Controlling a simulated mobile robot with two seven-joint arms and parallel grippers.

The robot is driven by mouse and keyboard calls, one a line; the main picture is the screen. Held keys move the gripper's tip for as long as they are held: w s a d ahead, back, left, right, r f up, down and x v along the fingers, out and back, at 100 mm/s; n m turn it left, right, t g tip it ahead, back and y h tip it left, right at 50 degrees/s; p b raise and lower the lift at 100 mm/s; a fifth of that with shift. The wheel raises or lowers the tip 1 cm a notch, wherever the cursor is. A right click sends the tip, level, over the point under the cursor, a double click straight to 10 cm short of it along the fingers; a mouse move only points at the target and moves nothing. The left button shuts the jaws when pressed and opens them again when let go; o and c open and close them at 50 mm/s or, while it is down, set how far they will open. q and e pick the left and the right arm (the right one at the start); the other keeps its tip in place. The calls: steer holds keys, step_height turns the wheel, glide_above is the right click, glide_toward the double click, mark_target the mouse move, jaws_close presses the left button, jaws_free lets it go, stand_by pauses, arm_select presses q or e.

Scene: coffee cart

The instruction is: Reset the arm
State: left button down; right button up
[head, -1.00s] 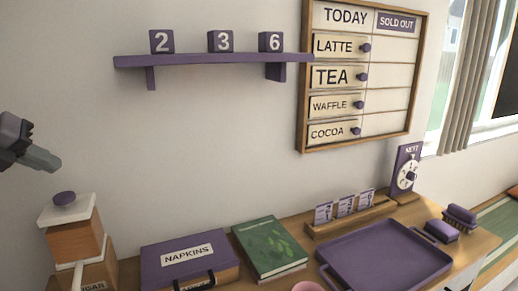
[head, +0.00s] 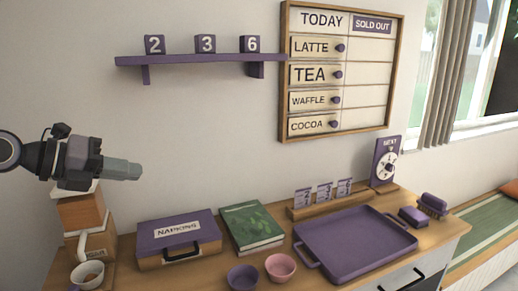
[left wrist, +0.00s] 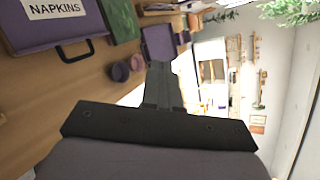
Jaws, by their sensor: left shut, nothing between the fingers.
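My left gripper (head: 122,169) comes in from the left in the head view, in front of the wall and above the sugar box (head: 82,215). It is shut and empty, its fingers pointing right. It hides the top of the sugar box. In the left wrist view the closed fingers (left wrist: 162,88) show in the middle, apart from everything on the counter. My right gripper is in neither view.
The counter holds a napkin box (head: 178,238), a green book (head: 252,227), a purple cup (head: 243,277), a pink cup (head: 281,267) and a purple tray (head: 355,243). A shelf (head: 200,60) with number blocks and a menu board (head: 340,70) are on the wall.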

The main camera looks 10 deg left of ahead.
arm_select(q)
steer(key=s+d+n+t+h, duration=0.25)
steer(key=d+h, duration=0.45)
steer(key=d, duration=0.4)
steer(key=s+a+f+n+t+y, duration=0.2)
steer(key=s+a+f+n+y, duration=0.15)
steer(key=f+n+y, duration=0.8)
steer(key=s+a+f+n+t+y, duration=0.2)
steer(key=a+f+n+y, duration=0.35)
steer(key=n, duration=0.85)
steer(key=s+d+f+n+g+h, duration=0.1)
steer(key=s+d+f+n+g, duration=0.15)
steer(key=s+f+g, duration=0.6)
steer(key=s+d+f+n+g, duration=0.1)
steer(key=s+d+f+g, duration=0.25)
steer(key=s+f, duration=0.9)
steer(key=w+d+f+t+h, duration=0.2)
steer(key=w+f+t, duration=0.3)
steer(key=f+t, duration=0.1)
steer(key=shift+d, duration=0.25)
